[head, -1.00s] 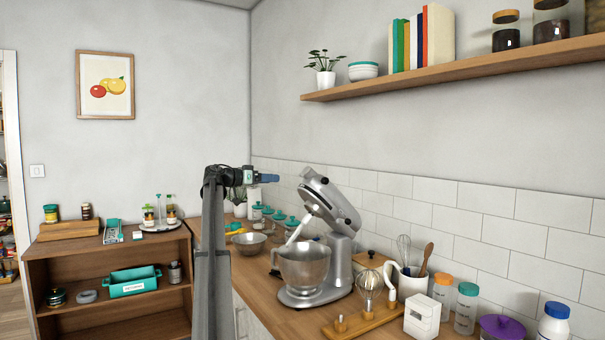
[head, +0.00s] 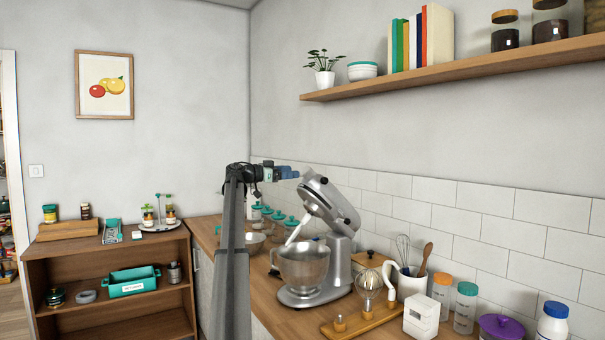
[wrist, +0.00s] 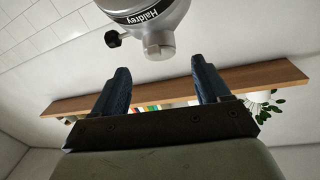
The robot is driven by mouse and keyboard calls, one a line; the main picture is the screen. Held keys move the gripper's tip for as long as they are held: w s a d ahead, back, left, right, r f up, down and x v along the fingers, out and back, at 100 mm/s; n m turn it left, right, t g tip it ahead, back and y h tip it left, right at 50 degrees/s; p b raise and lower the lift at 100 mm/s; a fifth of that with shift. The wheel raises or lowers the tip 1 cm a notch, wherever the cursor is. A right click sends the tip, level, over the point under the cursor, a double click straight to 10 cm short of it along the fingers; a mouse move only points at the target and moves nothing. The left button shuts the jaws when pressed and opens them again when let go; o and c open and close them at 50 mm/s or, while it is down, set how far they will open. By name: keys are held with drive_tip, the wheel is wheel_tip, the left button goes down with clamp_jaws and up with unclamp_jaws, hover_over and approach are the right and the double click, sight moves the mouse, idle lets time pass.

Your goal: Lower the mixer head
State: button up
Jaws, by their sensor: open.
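The silver stand mixer (head: 318,265) stands on the wooden counter with its head (head: 331,203) tilted up. Its steel bowl (head: 302,266) sits on the base below the raised head. My gripper (head: 293,173) is beside the top end of the raised head, to its left in the head view. In the wrist view the open fingers (wrist: 161,88) are apart with nothing between them. The end of the mixer head (wrist: 150,22), with a dark knob (wrist: 113,39), lies just beyond the fingertips. I cannot tell if anything touches.
Teal-lidded jars (head: 278,220) stand behind the mixer. A whisk stand (head: 366,302), a utensil crock (head: 411,283) and several bottles are to its right. A wall shelf (head: 440,76) runs above.

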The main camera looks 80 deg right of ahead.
sight(303, 172)
drive_tip(key=shift+x, duration=3.05)
clamp_jaws()
drive_tip(key=shift+w, duration=0.1)
